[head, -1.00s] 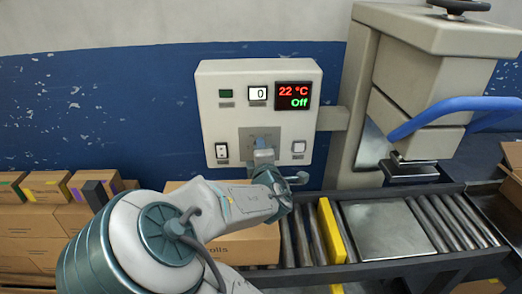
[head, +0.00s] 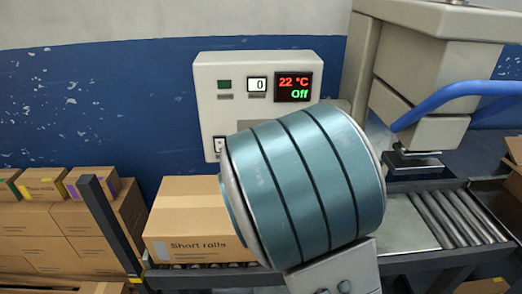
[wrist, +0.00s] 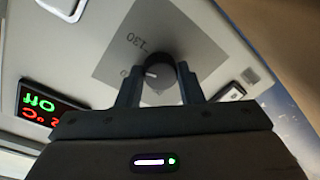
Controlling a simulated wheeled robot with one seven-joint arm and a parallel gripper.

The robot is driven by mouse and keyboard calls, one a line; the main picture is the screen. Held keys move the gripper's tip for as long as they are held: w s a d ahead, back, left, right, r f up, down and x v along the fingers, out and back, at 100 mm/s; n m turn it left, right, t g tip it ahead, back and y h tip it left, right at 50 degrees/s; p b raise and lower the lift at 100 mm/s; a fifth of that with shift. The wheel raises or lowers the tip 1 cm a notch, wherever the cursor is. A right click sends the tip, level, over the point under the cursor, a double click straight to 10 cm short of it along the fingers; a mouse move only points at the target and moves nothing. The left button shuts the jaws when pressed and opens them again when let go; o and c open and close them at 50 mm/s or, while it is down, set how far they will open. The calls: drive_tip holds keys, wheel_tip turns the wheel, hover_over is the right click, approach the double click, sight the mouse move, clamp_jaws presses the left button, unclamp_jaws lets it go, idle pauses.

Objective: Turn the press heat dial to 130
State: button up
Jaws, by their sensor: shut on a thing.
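The press heat dial (wrist: 161,70) is a dark round knob on a grey plate (wrist: 118,58) in the wrist view. A "130" mark shows beyond it and a "0" mark to its left. A small white pointer line on the dial points left, towards the "0". My gripper (wrist: 160,84) is shut on the dial, one finger at each side. In the head view my arm hides the dial and the gripper. The red and green display (head: 294,87) reads 22 °C and Off; it also shows upside down in the wrist view (wrist: 45,106).
The control box (head: 210,110) has a small counter (head: 257,84) reading 0 and a rocker switch (head: 219,144). The press with its blue handle (head: 430,103) stands at right above a roller conveyor (head: 450,215). A "Short rolls" carton (head: 190,215) sits at left of my arm.

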drive_tip(key=shift+m+b, duration=0.4)
drive_tip(key=shift+m, duration=0.2)
drive_tip(key=o, duration=1)
drive_tip(key=shift+c, duration=0.2)
